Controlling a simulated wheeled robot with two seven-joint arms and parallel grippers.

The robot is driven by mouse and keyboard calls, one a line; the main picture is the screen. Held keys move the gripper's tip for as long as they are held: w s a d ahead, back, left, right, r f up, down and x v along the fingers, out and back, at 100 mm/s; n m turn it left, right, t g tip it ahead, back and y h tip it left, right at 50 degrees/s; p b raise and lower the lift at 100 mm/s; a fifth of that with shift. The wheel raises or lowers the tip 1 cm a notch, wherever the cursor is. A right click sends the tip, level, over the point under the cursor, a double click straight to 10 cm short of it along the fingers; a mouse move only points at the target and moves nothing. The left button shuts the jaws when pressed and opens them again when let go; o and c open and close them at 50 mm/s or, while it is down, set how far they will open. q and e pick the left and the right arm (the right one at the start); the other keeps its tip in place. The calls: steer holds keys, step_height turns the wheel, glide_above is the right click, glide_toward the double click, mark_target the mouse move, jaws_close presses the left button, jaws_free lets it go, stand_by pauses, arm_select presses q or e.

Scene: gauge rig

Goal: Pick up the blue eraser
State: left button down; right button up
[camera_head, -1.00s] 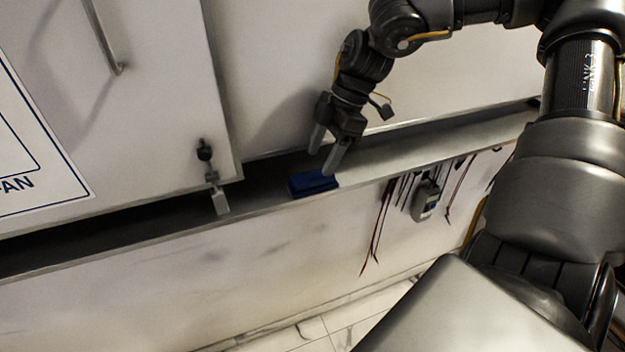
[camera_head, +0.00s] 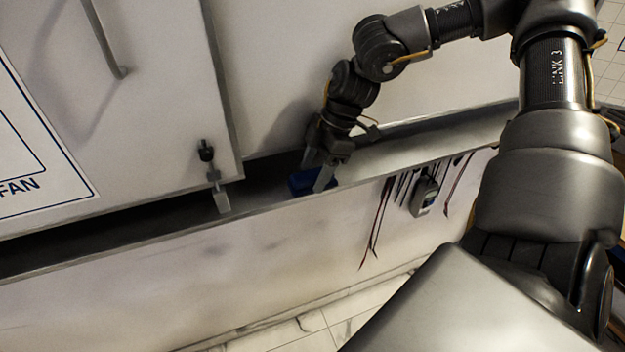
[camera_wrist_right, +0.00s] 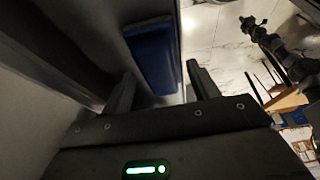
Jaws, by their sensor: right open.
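The blue eraser (camera_head: 300,182) lies on the narrow grey ledge (camera_head: 400,152) below the white panels. My right gripper (camera_head: 317,178) is open, with its fingers down at the eraser's right part, and hides some of it in the head view. In the right wrist view the eraser (camera_wrist_right: 152,55) lies ahead of the two spread fingers (camera_wrist_right: 160,85), nearer the left finger. I cannot tell whether a finger touches it.
A small latch with a light tag (camera_head: 217,185) hangs at the panel's lower corner, left of the eraser. A small grey meter (camera_head: 423,195) and several dark and red leads (camera_head: 378,225) hang below the ledge. The ledge right of the gripper is clear.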

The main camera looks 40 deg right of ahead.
steer(key=shift+f+b, duration=0.2)
steer(key=shift+b, duration=0.15)
stand_by(0.4)
steer(key=c, duration=0.8)
